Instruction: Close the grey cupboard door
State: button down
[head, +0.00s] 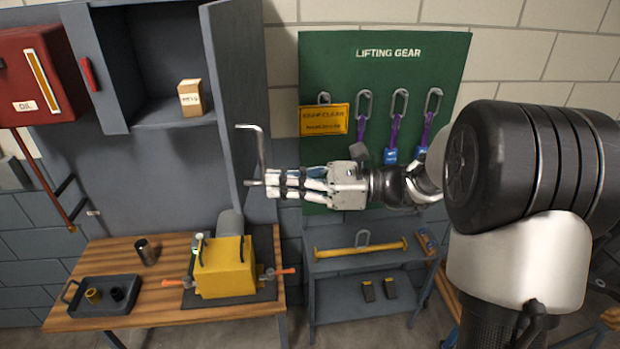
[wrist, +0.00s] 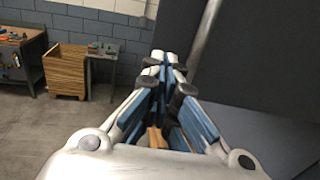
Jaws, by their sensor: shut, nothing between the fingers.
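The grey cupboard (head: 175,112) stands open on the left in the head view. Its tall grey door (head: 228,80) stands swung out from the right side. A silver bar handle (head: 262,150) is on the door's right-hand face. My gripper (head: 268,184) is shut and empty, pointing left, at the lower end of the handle; I cannot tell if it touches. In the wrist view the shut fingers (wrist: 166,72) are beside the bar handle (wrist: 206,30), and the dark door panel (wrist: 265,65) fills the right side.
A small cardboard box (head: 190,97) sits on the cupboard shelf. A narrow grey panel with a red handle (head: 87,75) is at its left. Below stands a wooden table (head: 140,305) with a yellow casing (head: 225,267) and a black tray (head: 120,285). A green lifting-gear board (head: 385,75) hangs behind my arm.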

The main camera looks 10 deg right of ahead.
aim_at(239, 183)
jog(key=shift+w+a+p, duration=0.2)
jog(key=shift+w+a, duration=0.05)
jog(key=shift+a, duration=0.9)
jog(key=shift+w+a+p, duration=0.2)
jog(key=shift+w+a, duration=0.05)
jog(key=shift+a, duration=0.85)
